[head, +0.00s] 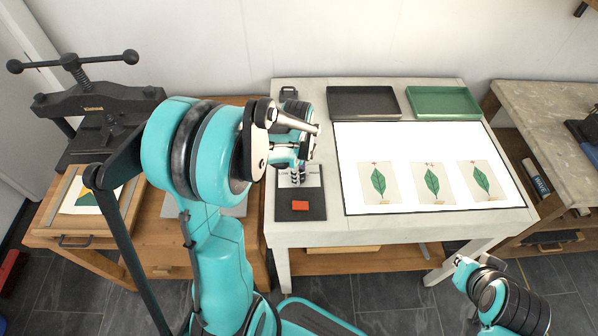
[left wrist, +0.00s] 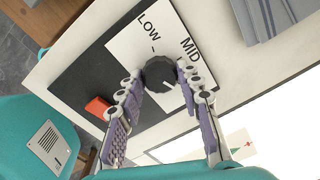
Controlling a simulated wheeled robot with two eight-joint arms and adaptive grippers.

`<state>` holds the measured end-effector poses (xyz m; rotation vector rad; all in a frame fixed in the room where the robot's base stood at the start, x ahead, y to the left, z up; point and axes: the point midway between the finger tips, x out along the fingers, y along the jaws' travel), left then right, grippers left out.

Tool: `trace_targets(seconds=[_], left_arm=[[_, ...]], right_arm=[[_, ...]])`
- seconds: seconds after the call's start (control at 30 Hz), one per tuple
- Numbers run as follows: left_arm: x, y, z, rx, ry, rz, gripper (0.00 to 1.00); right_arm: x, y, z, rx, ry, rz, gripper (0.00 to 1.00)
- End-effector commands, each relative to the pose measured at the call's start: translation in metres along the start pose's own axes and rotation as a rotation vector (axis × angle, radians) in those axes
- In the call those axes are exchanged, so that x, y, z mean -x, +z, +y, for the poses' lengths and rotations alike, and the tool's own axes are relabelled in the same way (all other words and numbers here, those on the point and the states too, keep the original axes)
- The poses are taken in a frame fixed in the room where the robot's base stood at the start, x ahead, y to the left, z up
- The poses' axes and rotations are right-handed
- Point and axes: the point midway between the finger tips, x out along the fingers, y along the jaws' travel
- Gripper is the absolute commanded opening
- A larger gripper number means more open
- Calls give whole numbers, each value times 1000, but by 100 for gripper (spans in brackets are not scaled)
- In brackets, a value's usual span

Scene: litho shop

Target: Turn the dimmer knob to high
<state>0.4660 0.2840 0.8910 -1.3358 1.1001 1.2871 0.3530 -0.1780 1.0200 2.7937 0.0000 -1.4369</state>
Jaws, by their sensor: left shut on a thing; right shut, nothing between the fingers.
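The dimmer knob (left wrist: 159,71) is round and dark, on a white plate (left wrist: 122,43) lettered LOW and MID, in the left wrist view. A small light mark shows on the knob's lower right part; the scale beyond MID is covered by a finger. My left gripper (left wrist: 157,78) is shut on the knob, one finger on each side. In the head view my left gripper (head: 292,172) is over the dimmer's dark base (head: 300,214) and hides the knob. My right gripper (head: 461,264) is shut and empty, low at the right, away from the table.
A red block-like part (head: 300,205) sits on the base near the knob. The light table (head: 400,228) also bears a lit panel (head: 350,207) with several leaf prints, a black tray (head: 362,90) and a green tray (head: 445,90). A black press (head: 92,108) stands at left.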

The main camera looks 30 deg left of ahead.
Motion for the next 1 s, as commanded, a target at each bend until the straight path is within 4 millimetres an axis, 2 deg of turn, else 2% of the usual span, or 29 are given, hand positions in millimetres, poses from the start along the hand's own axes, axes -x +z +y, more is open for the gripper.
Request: trace_targets(seconds=[0.47,0.5,0.57,0.6,0.87,1.0], left_arm=[[0,0,0,-17,0,1,6],[0,0,0,-17,0,1,37],[0,0,0,-17,0,1,53],[0,0,0,-17,0,1,56],[0,0,0,-16,0,1,56],[10,0,0,-16,0,1,56]], right_arm=[[0,0,0,0,0,0,0],[0,0,0,0,0,0,0],[0,0,0,0,0,0,0],[0,0,0,0,0,0,0],[0,0,0,0,0,0,0],[0,0,0,0,0,0,0]])
